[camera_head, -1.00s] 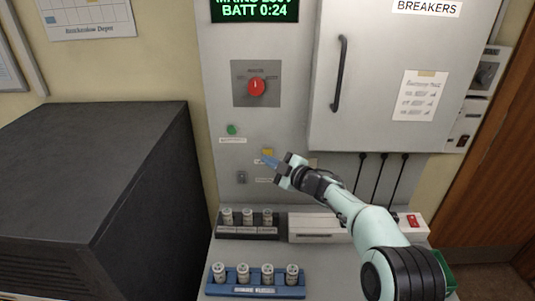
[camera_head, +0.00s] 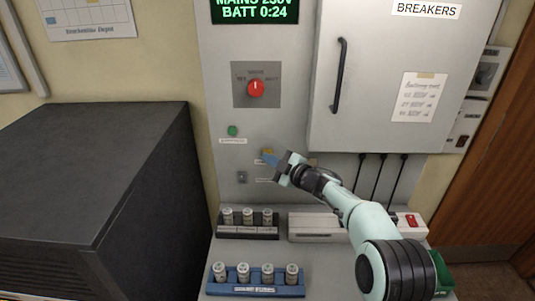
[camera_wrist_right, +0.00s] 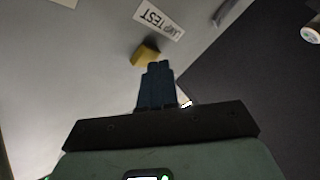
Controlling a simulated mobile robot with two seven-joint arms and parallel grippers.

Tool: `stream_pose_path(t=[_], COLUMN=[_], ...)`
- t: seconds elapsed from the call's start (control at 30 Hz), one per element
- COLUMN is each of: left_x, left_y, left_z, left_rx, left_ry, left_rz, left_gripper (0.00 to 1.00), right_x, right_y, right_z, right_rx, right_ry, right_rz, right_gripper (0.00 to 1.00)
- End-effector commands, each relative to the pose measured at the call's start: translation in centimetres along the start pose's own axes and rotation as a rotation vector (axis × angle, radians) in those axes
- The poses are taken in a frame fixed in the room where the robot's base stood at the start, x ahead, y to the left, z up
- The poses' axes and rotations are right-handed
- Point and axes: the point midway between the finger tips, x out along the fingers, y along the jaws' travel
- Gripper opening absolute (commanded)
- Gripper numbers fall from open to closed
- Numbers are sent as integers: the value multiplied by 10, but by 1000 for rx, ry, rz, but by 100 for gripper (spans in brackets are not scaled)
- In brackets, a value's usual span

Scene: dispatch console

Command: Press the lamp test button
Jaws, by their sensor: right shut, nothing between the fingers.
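The lamp test button is a small yellow block on the grey panel (camera_head: 220,180); in the head view the yellow button (camera_head: 267,153) shows just above my right gripper's fingertips. In the right wrist view the yellow button (camera_wrist_right: 146,53) sits beside a white label (camera_wrist_right: 158,19) reading "LAMP TEST". My right gripper (camera_head: 268,161) is shut with nothing between its blue fingers. In the wrist view the right gripper's fingertips (camera_wrist_right: 158,66) are very close to the button's edge; I cannot tell whether they touch. My left gripper is not in view.
A red rotary knob (camera_head: 256,88) and a green button (camera_head: 232,131) are higher on the panel. The breaker cabinet (camera_head: 380,90) with its handle is to the right. Below are racks of cylinders, including a blue rack (camera_head: 255,290). A dark cabinet (camera_head: 90,170) stands left.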

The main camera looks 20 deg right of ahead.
Motion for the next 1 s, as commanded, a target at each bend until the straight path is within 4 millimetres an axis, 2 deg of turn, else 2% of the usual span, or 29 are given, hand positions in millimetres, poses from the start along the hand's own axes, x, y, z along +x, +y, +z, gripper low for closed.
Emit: stream_pose_path(t=[0.53, 1.0], left_x=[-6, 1], left_y=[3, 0], left_z=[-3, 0], left_rx=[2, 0], left_ry=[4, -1], left_rz=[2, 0], left_gripper=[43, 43], right_x=[4, -2], right_y=[4, -2], right_z=[3, 1], right_rx=[0, 1], right_ry=[0, -1], right_rz=[1, 0], right_gripper=[0, 0])
